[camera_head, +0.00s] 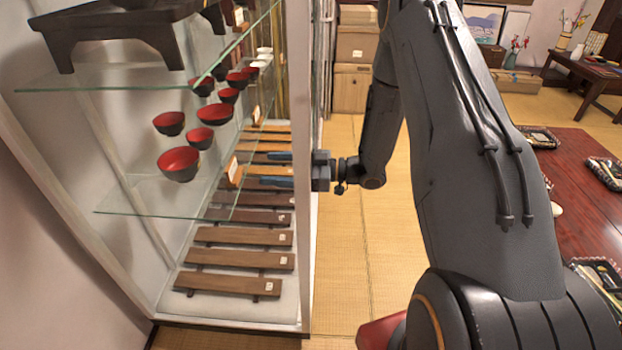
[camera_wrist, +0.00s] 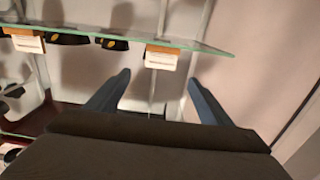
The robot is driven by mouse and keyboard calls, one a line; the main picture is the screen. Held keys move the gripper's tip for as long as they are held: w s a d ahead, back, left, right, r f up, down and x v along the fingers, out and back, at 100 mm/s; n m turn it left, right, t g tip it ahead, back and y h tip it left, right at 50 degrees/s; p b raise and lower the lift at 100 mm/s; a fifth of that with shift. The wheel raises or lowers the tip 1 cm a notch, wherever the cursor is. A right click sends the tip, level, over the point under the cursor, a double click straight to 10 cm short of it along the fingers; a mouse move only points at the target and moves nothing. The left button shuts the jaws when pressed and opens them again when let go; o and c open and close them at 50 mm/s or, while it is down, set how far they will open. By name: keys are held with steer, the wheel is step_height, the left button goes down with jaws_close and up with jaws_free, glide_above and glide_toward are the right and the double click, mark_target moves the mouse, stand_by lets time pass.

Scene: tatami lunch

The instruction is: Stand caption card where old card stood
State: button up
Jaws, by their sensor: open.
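My gripper (camera_head: 258,169) reaches from the right into the glass display cabinet, its two blue fingers apart. In the wrist view my gripper (camera_wrist: 160,88) is open, with nothing seen between its fingers. A small white card on an orange-brown stand (camera_head: 233,171) is at the shelf's edge, just left of the fingertips; another card (camera_head: 257,114) is farther back. The wrist view shows two such cards, one at the left (camera_wrist: 27,42) and one (camera_wrist: 160,57) beyond the gap between the fingers. I cannot tell which is the caption card or the old card.
Several red-and-black bowls (camera_head: 179,163) stand on the glass shelf (camera_head: 125,211). Wooden racks with small labels (camera_head: 240,258) fill the cabinet floor below. A dark footed tray (camera_head: 110,22) is on the upper shelf. Tatami floor (camera_head: 345,270) is open right of the cabinet; a red table (camera_head: 578,175) stands farther right.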

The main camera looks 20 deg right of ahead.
steer(key=w+d+r+m+t+h, duration=0.45)
steer(key=w+d+h, duration=0.4)
steer(key=h, duration=0.35)
steer(key=s+d+r+m+g+h, duration=0.2)
steer(key=s+d+r+m+h, duration=0.1)
steer(key=s+d+m+h, duration=0.15)
steer(key=s+r+m+g, duration=0.1)
steer(key=s+m+g, duration=0.1)
steer(key=s, duration=0.8)
steer(key=s+a+r+m+g, duration=0.1)
steer(key=s+m+g, duration=0.1)
steer(key=s, duration=0.9)
steer(key=s+a+r+m+g, duration=0.1)
steer(key=s+g, duration=0.3)
steer(key=s, duration=0.7)
steer(key=shift+a+r+m+g, duration=0.2)
steer(key=shift+r+m+g, duration=0.15)
steer(key=shift+r+m, duration=0.2)
